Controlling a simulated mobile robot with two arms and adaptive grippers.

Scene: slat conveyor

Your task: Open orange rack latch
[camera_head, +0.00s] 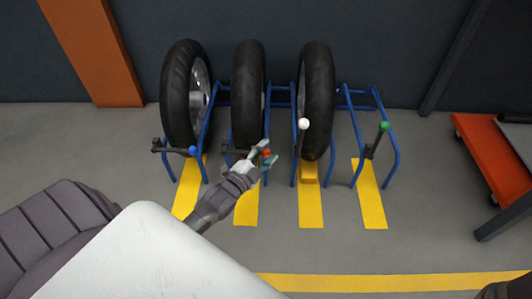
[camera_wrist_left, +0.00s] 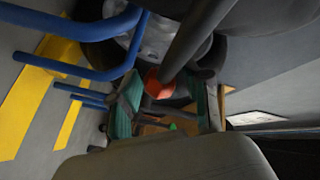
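The orange knob (camera_head: 266,153) of the rack latch is on a dark lever at the second blue rack, which holds a black tyre (camera_head: 248,90). The lever lies roughly level, its pivot end to the left of my gripper. My left gripper (camera_head: 264,155) is at the knob, one finger on each side. In the left wrist view the orange knob (camera_wrist_left: 156,84) sits between the teal finger pads, and my left gripper (camera_wrist_left: 165,105) looks open, with gaps visible around the knob. Contact is hard to judge. My right gripper does not show.
A blue-knobbed latch (camera_head: 192,151) lies level to the left. A white-knobbed latch (camera_head: 303,124) and a green-knobbed latch (camera_head: 383,127) stand up to the right. Tyres stand at the left (camera_head: 185,95) and third (camera_head: 317,100) racks; the fourth is empty. An orange cart (camera_head: 490,155) is far right.

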